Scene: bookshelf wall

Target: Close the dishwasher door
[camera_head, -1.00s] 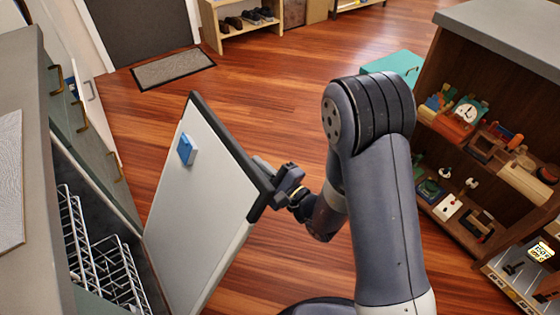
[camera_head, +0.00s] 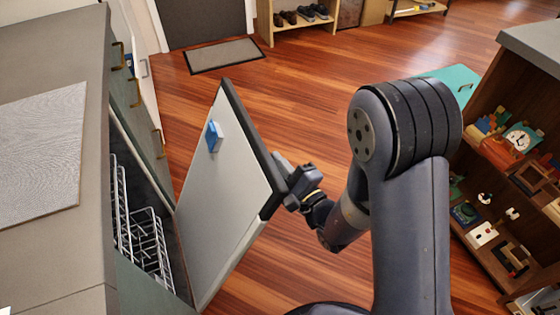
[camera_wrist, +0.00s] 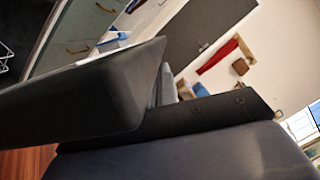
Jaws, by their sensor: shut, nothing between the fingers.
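The dishwasher door (camera_head: 218,190) stands partly open, its pale inner face toward the counter and a dark edge around it. A blue block (camera_head: 214,137) sits on that inner face. The dishwasher opening on the left shows wire racks (camera_head: 150,245). My gripper (camera_head: 284,178) is shut and empty, at the door's dark outer edge on the right side. It appears to touch the door there. In the wrist view the door's dark edge (camera_wrist: 85,100) fills the left middle, close in front of the gripper; the fingertips are mostly hidden.
A grey counter (camera_head: 50,50) with a light mat (camera_head: 40,150) runs along the left. Drawers with brass handles (camera_head: 158,143) lie beyond the racks. A shelf of toys (camera_head: 500,190) stands at the right. Wooden floor is clear behind the door.

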